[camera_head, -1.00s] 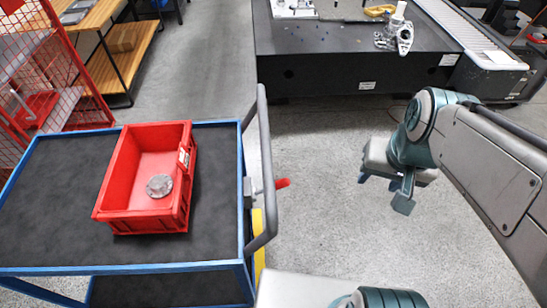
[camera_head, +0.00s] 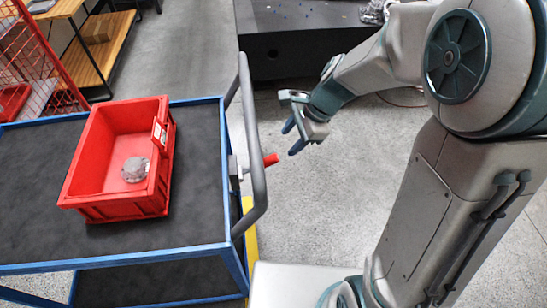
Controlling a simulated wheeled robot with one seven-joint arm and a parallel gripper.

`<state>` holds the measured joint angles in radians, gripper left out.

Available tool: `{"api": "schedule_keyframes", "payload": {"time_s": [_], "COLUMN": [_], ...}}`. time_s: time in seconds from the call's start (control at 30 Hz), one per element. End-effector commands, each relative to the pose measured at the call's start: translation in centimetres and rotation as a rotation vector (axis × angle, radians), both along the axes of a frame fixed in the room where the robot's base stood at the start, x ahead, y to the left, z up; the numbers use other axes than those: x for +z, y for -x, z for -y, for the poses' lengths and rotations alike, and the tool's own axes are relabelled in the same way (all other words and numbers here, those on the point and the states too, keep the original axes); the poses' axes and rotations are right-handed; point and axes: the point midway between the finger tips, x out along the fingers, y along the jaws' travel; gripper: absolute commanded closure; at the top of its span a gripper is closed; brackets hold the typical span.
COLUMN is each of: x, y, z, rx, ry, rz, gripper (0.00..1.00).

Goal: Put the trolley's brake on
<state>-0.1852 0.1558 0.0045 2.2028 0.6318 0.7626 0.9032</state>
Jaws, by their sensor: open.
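The trolley (camera_head: 200,140) has a blue frame and dark top and stands at the left. A grey push handle (camera_head: 256,150) rises along its right end. A brake lever with a red grip (camera_head: 270,159) sticks out to the right past the handle, roughly level. My gripper (camera_head: 291,139) is open and empty, its two fingers pointing down and left. In the picture it is just above and right of the red grip, apart from it. The distance in depth is hard to tell.
A red crate (camera_head: 92,165) with a grey round metal part (camera_head: 135,169) sits on the trolley. A dark granite table (camera_head: 310,42) stands behind. A red mesh fence (camera_head: 35,45) and a wooden shelf unit (camera_head: 108,40) are at the back left. The floor right of the handle is clear.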

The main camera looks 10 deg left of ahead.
Motion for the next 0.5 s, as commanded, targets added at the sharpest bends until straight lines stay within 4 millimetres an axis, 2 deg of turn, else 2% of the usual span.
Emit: {"api": "schedule_keyframes", "payload": {"time_s": [0.03,0.2,0.5], "x": [-1.3,-4.8,-8.9], "y": [0.0,0.0,-0.3], "z": [-0.5,-2.1,-4.1], "rx": [0.002,0.003,0.003], "ry": [0.000,0.001,0.001], "rz": [-0.005,-0.005,0.000], "gripper": [0.53,0.53,0.53]}}
